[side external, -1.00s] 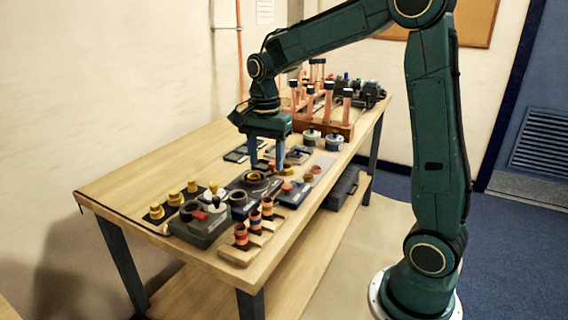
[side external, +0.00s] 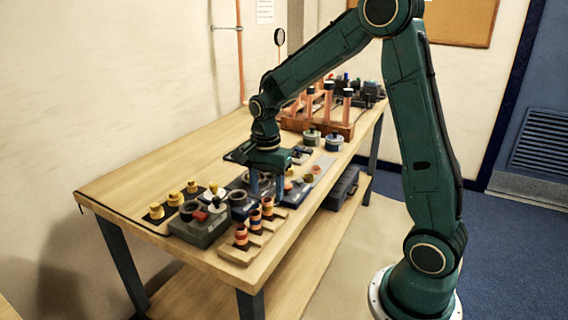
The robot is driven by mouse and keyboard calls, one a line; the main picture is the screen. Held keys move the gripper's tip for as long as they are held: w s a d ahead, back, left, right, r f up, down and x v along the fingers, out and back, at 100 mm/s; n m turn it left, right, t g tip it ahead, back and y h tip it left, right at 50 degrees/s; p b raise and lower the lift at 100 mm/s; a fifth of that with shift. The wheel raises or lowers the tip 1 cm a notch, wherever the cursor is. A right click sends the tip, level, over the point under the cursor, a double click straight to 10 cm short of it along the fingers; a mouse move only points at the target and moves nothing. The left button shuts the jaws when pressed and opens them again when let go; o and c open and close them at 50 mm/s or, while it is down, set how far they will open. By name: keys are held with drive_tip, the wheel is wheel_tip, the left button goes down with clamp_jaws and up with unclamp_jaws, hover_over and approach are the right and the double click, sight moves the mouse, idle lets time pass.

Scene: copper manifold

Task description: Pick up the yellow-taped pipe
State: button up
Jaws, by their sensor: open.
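Several short copper pipe pieces with coloured bands stand in a stepped row on a pale wooden holder (side external: 236,256) at the table's front edge: a near one (side external: 241,236), a middle one (side external: 254,219) and a far one (side external: 267,206). The bands are too small to tell which is the yellow tape. My gripper (side external: 266,189) points down with its fingers apart and nothing visible between them. Its fingertips appear just behind or above the far short piece; I cannot tell the exact gap.
Taller copper pipes (side external: 310,104) stand in a wooden rack at the back. Yellow fittings (side external: 175,198) stand at the left beside a grey block (side external: 200,228) with dark rings. Small tins (side external: 312,138) stand behind my gripper. The table's left part is bare.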

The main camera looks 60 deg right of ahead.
sight(267, 199)
drive_tip(key=shift+f, duration=2.4)
drive_tip(key=shift+c, duration=0.2)
drive_tip(key=c, duration=1)
